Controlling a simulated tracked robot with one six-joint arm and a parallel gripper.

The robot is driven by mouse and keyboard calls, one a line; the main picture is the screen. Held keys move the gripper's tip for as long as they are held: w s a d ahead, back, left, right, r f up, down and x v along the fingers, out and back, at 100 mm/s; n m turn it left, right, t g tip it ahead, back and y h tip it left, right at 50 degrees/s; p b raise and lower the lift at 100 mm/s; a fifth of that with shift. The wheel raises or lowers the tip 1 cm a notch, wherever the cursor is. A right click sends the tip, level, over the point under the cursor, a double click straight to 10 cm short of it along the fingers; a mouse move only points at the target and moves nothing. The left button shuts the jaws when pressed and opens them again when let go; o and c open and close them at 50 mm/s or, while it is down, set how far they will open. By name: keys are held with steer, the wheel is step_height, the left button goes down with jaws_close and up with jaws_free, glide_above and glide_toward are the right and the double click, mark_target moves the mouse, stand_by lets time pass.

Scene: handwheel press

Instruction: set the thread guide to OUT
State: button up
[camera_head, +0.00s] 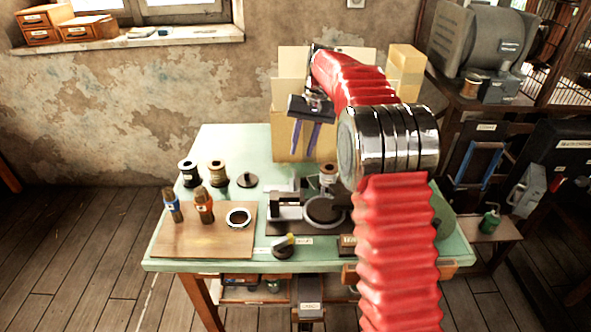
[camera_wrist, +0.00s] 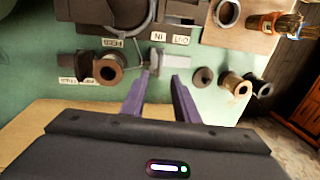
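My gripper (camera_head: 302,152) hangs above the back of the green table, fingers pointing down. Its two purple fingers are apart with nothing between them; they also show in the wrist view (camera_wrist: 160,78). Just beyond the fingertips in the wrist view is a small grey metal piece (camera_wrist: 153,62), which looks like the thread guide. It lies near a white plate (camera_wrist: 170,37) marked IN and OUT, upside down in this view. The piece appears nearer the IN end, but I cannot be sure of its setting. Contact with the fingers is not visible.
A copper-coloured spool (camera_wrist: 109,70) stands close beside the guide, with a FEED label (camera_wrist: 113,43) nearby. The winding machine (camera_head: 289,205) is in front. Two thread spools (camera_head: 217,172) and a dark peg (camera_head: 247,180) stand to the left.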

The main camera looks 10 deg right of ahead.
mark_target(295, 175)
steer(key=f, duration=0.3)
steer(key=a+f, duration=0.1)
steer(key=f, duration=0.4)
steer(key=shift+w+a+f, duration=0.15)
steer(key=shift+a+f, duration=0.2)
steer(key=shift+c, duration=0.4)
jaws_close()
